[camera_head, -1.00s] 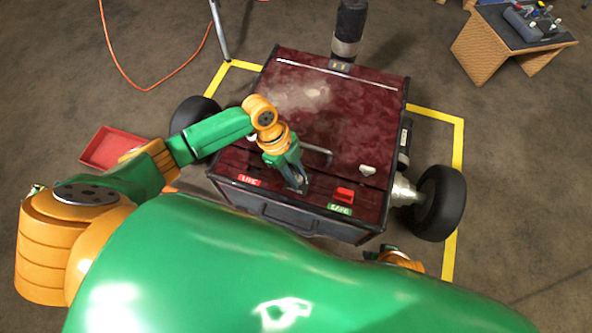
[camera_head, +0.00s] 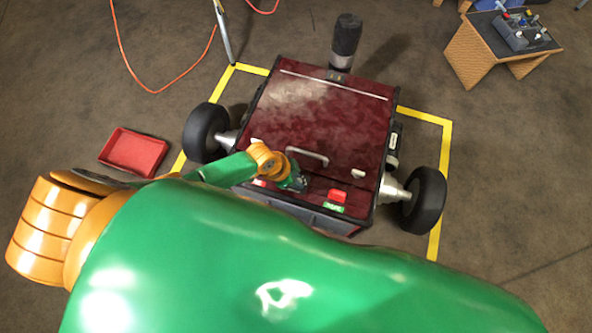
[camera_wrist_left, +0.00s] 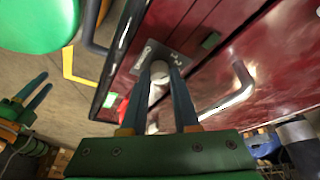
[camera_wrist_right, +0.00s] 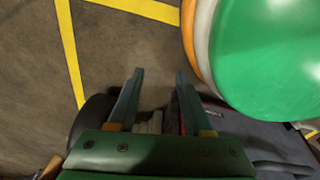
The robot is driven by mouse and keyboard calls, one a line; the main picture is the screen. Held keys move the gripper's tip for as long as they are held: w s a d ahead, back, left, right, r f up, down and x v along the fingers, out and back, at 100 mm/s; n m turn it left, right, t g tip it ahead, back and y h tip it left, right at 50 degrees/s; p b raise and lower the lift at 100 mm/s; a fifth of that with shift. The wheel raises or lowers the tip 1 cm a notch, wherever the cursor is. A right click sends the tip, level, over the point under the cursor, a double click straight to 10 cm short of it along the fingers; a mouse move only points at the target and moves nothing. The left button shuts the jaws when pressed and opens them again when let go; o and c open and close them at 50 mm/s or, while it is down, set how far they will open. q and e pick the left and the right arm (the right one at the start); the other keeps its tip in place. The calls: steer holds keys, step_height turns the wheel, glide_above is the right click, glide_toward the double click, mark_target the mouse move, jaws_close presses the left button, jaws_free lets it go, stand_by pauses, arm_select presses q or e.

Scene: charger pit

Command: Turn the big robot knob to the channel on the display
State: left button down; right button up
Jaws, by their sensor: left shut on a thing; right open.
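The big robot is a dark red box on wheels (camera_head: 330,115). In the left wrist view, a pale round knob (camera_wrist_left: 159,70) sits on a grey marked plate (camera_wrist_left: 146,54) on its top. My left gripper (camera_wrist_left: 158,64) is shut on the knob, one finger on each side. In the head view this gripper (camera_head: 297,184) is low over the front part of the top and hides the knob. I cannot make out a channel reading. My right gripper (camera_wrist_right: 158,74) is open and empty above the floor; its fingers also show in the left wrist view (camera_wrist_left: 33,97).
A metal handle (camera_head: 308,156) stands near the left gripper. A red switch (camera_head: 337,195) with a green label is to its right. A red tray (camera_head: 134,151) lies on the floor at left. A workbench (camera_head: 505,45) stands at the back right. Yellow tape surrounds the robot.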

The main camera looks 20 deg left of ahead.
mark_target(299, 180)
arm_select(q)
steer(key=shift+d+n+t+p, duration=0.1)
steer(key=shift+n+t+p, duration=0.2)
steer(key=shift+n+p, duration=0.45)
arm_select(e)
steer(key=shift+s+a+r, duration=0.2)
steer(key=shift+a+r, duration=0.05)
steer(key=shift+r, duration=0.15)
steer(key=shift+s+a+r, duration=0.15)
steer(key=shift+a+r, duration=0.05)
steer(key=shift+r, duration=0.2)
arm_select(q)
steer(key=shift+n, duration=0.25)
arm_select(e)
steer(key=shift+s, duration=0.1)
arm_select(q)
steer(key=c, duration=0.7)
jaws_free()
steer(key=shift+y, duration=0.3)
arm_select(e)
steer(key=shift+s, duration=0.1)
